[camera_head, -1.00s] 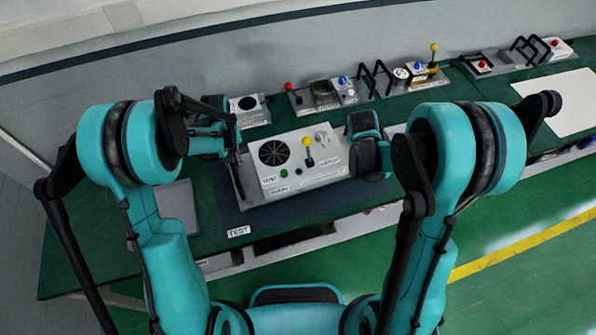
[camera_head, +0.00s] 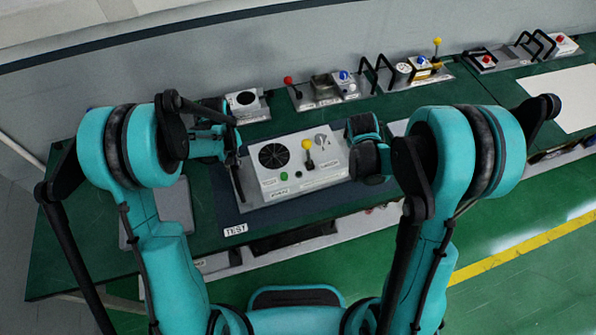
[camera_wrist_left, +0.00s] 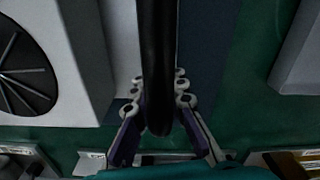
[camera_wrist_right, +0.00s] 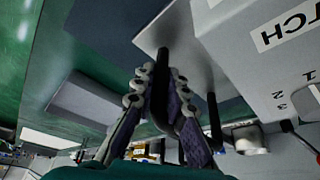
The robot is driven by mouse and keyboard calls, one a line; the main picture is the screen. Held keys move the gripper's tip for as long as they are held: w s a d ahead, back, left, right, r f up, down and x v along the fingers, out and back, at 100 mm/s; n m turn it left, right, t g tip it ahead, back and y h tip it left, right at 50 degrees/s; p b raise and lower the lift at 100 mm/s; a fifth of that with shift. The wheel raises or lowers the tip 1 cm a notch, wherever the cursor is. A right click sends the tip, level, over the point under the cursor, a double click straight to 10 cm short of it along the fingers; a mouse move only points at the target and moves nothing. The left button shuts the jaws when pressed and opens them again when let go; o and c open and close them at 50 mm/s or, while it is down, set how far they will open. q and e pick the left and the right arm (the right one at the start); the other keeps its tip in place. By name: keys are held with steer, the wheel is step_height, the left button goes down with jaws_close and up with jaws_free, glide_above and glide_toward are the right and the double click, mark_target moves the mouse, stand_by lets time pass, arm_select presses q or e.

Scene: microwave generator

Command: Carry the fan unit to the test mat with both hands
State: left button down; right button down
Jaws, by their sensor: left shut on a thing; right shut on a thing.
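The fan unit (camera_head: 293,180) is a light grey box with a round black fan, a yellow lever and a green button. In the head view it is over the dark blue test mat (camera_head: 285,213), marked TEST; I cannot tell whether it touches the mat. My left gripper (camera_wrist_left: 158,92) is shut on the black handle (camera_wrist_left: 157,40) at the unit's left side. My right gripper (camera_wrist_right: 158,95) is shut on the black handle (camera_wrist_right: 162,62) at its right side, mostly hidden by the gripper in the head view.
A grey plate (camera_head: 172,212) lies left of the mat. Several devices stand along the back of the green table, including a small fan box (camera_head: 245,102) and a red-lever unit (camera_head: 312,94). A white sheet (camera_head: 560,99) lies far right. The table's front edge is close to the mat.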

arm_select(q)
steer(key=c, duration=1.9)
jaws_free()
steer(key=shift+f, duration=0.25)
arm_select(e)
steer(key=c, duration=1.9)
jaws_free()
steer(key=shift+f, duration=0.25)
arm_select(q)
steer(key=o, duration=0.3)
steer(key=shift+r, duration=0.1)
arm_select(e)
steer(key=o, duration=0.4)
steer(key=shift+r, duration=0.1)
steer(key=shift+c, duration=0.2)
arm_select(q)
steer(key=shift+o, duration=0.2)
step_height(320, 180, up, 12)
arm_select(e)
steer(key=shift+s+r, duration=0.1)
steer(key=shift+r, duration=0.05)
steer(key=v, duration=1.1)
steer(key=shift+s+r, duration=0.15)
steer(key=shift+r, duration=0.2)
arm_select(q)
steer(key=shift+s, duration=0.1)
arm_select(e)
steer(key=shift+a, duration=0.15)
